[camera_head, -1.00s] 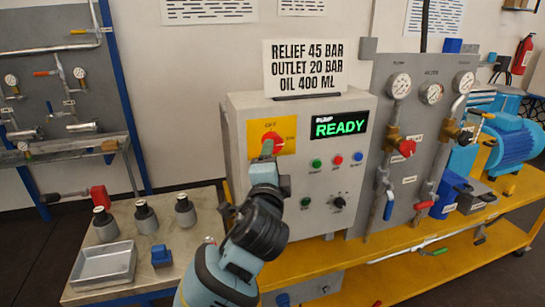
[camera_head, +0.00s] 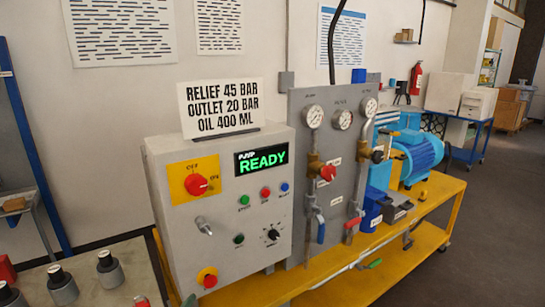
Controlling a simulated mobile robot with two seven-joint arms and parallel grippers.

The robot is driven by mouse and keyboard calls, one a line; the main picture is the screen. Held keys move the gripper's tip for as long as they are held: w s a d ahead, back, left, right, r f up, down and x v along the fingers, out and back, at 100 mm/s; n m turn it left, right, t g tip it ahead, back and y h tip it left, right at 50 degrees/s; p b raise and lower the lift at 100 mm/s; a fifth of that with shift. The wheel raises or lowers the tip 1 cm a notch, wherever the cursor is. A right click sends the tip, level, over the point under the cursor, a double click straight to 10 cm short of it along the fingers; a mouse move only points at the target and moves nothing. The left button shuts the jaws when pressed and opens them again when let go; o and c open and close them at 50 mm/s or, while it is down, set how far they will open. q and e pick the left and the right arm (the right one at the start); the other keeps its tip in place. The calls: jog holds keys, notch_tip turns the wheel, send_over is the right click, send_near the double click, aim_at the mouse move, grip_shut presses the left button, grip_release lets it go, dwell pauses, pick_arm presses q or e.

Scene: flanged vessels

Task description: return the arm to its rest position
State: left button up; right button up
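Neither gripper can be made out in the head view. The grey control box (camera_head: 220,220) stands at the centre, and nothing of mine is seen touching its front. Its red rotary switch (camera_head: 196,184) sits on a yellow plate marked OFF and ON, and its handle seems to point right, towards ON. The display (camera_head: 262,159) reads READY in green. Below the switch are a metal key-like part (camera_head: 203,226) and a red stop button (camera_head: 208,278) on a yellow ring.
A panel with gauges and valves (camera_head: 330,150) stands right of the box on a yellow bench (camera_head: 430,198). A blue motor (camera_head: 418,155) sits further right. A table with several grey vessels (camera_head: 110,270) is at lower left. Open floor (camera_head: 480,240) shows at right.

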pick_arm(q)
jog(key=s+a+f+n+g, duration=0.1)
jog(key=s+f+n, duration=0.2)
jog(key=s+f, duration=0.4)
jog(key=s+a+f+n+g+h, duration=0.1)
jog(key=s+f+n+g, duration=0.1)
jog(key=s+f, duration=0.5)
jog(key=s+a+f+n+g, duration=0.1)
jog(key=s+f+n, duration=0.3)
jog(key=s, duration=0.9)
notch_tip(320, 180, down, 3)
jog(key=shift+a+f+g+h, duration=0.15)
jog(key=shift+a+g+h, duration=0.15)
jog(key=shift+a, duration=0.15)
jog(key=shift+s, duration=0.1)
